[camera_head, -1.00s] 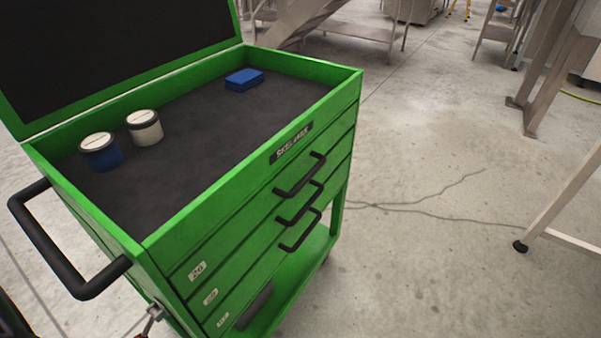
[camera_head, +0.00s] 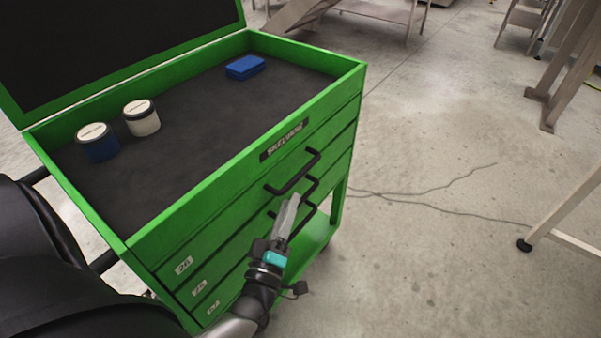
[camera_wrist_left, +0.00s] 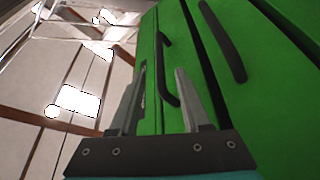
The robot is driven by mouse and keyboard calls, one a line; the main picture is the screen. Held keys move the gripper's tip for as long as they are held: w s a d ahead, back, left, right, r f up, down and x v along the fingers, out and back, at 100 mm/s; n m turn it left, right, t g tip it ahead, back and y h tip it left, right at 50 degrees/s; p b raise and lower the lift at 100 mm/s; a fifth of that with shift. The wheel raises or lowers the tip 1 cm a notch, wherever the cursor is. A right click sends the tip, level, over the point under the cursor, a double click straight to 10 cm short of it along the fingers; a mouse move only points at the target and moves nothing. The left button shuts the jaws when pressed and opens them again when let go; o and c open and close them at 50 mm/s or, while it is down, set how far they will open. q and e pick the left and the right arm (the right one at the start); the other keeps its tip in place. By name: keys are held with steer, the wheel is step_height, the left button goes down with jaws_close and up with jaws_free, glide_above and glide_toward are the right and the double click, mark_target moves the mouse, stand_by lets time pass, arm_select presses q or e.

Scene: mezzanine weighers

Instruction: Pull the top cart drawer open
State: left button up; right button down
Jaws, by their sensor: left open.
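The green tool cart (camera_head: 190,205) has several drawers stacked on its front, all looking shut. The top drawer (camera_head: 222,228) carries a black bar handle (camera_head: 292,173) below the name plate. My left gripper (camera_head: 289,207) is open in front of the drawers, just below that handle in the head view, and partly covers the lower handles. In the left wrist view a black handle (camera_wrist_left: 166,72), which seems to be the top one, shows between the open fingers. Whether they touch it I cannot tell. Another handle (camera_wrist_left: 222,40) lies to its right. My right gripper is not in view.
Two lidded jars (camera_head: 97,142) (camera_head: 141,117) and a blue box (camera_head: 245,67) sit in the cart's top tray. The raised lid (camera_head: 110,45) stands behind.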

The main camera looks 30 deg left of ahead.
mark_target(301, 172)
arm_select(q)
steer(key=x, duration=0.7)
steer(key=shift+w+a+b, duration=0.15)
steer(key=shift+w+b, duration=0.15)
steer(key=shift+w, duration=0.1)
steer(key=shift+w+a+r, duration=0.15)
steer(key=shift+w, duration=0.45)
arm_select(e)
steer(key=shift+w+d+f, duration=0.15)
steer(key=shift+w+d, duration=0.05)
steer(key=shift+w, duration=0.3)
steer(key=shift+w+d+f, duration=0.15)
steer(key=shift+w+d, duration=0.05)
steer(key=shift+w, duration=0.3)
arm_select(q)
steer(key=shift+c, duration=0.2)
jaws_close()
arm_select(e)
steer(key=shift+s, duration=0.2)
